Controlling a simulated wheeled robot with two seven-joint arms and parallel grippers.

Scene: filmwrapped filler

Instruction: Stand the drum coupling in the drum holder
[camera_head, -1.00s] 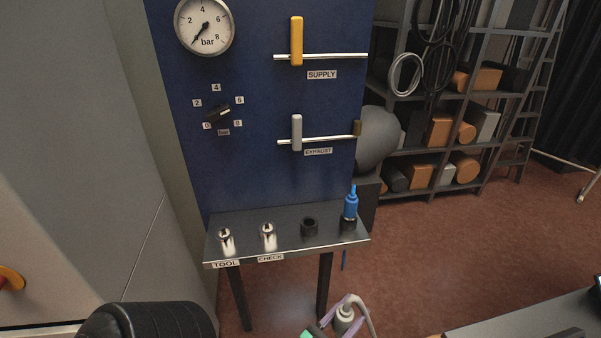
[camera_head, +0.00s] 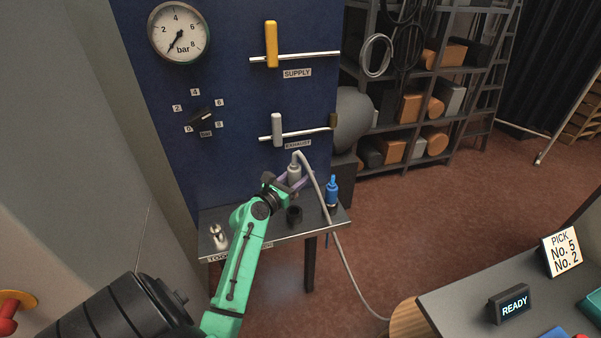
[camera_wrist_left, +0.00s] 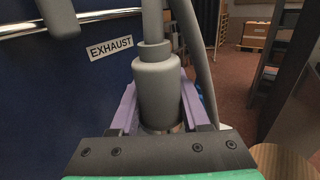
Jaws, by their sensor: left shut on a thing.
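The grey drum coupling (camera_head: 294,172), with a grey hose looping from its top, is upright above the back of the small metal shelf. My left gripper (camera_head: 295,182) is shut on it, and in the left wrist view the coupling (camera_wrist_left: 158,92) sits between the purple fingers. A dark round empty holder (camera_head: 294,215) stands on the shelf just below and in front; no readable label shows whether it is the drum holder. A blue coupling (camera_head: 332,190) stands at the shelf's right end. The coupling's lower end is partly hidden. My right gripper is out of view.
The blue panel behind carries a gauge (camera_head: 179,31), a yellow-handled supply valve (camera_head: 271,45) and a grey-handled exhaust valve (camera_head: 277,130). A silver fitting (camera_head: 218,237) stands on the shelf's left. The hose (camera_head: 345,265) runs down to the floor at right.

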